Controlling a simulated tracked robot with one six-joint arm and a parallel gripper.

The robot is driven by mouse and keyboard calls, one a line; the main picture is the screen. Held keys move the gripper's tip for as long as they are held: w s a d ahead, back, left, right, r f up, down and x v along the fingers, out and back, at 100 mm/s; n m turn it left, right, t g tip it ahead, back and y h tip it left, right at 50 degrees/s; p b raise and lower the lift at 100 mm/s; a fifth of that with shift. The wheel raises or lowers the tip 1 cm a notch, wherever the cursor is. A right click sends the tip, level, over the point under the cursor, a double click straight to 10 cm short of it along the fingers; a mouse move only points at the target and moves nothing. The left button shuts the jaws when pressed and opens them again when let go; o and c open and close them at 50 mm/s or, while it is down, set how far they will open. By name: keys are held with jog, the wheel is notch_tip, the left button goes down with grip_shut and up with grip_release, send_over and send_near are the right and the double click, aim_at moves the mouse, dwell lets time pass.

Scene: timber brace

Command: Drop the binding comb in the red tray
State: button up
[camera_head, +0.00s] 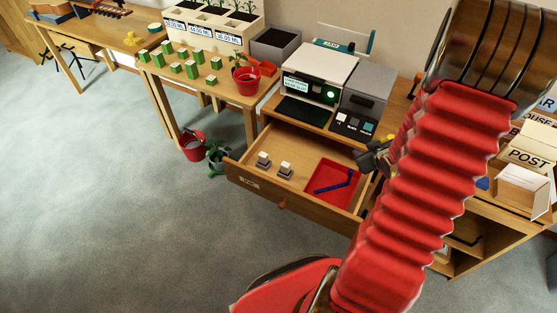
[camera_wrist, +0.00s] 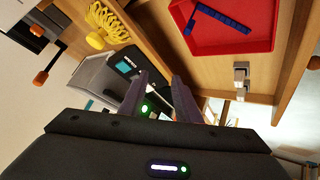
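The blue binding comb (camera_head: 334,186) lies at an angle in the red tray (camera_head: 318,197), which sits in the open drawer. In the wrist view the comb (camera_wrist: 222,18) shows as a blue strip in the red tray (camera_wrist: 262,42), with a second short blue piece beside it. My gripper (camera_wrist: 160,92) is open, with a gap between its fingers and nothing held. In the head view my gripper (camera_head: 372,158) is a dark shape at the drawer's right side, partly hidden by my arm. It is apart from the comb.
Two small grey-and-white blocks (camera_head: 285,169) stand in the drawer (camera_head: 275,187) left of the tray. A printer-like machine (camera_head: 318,75) stands above the drawer. A yellow coil (camera_wrist: 108,20) lies near the gripper in the wrist view. The floor (camera_head: 110,200) in front is clear.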

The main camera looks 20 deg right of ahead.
jog(key=w+a+r+m+g, duration=0.1)
jog(key=w+a+r+g, duration=0.1)
jog(key=a+r, duration=1.4)
jog(key=s+a+r+y, duration=0.1)
jog(key=s+a+r, duration=0.2)
jog(key=a, duration=0.3)
jog(key=s+a+r+y, duration=0.1)
jog(key=s+a+r, duration=0.2)
jog(key=s+a, duration=0.3)
jog(key=s+a+r+g+y, duration=0.1)
jog(key=s+a+r, duration=0.3)
jog(key=a, duration=0.3)
jog(key=shift+s+a, duration=0.2)
jog(key=shift+c, duration=0.2)
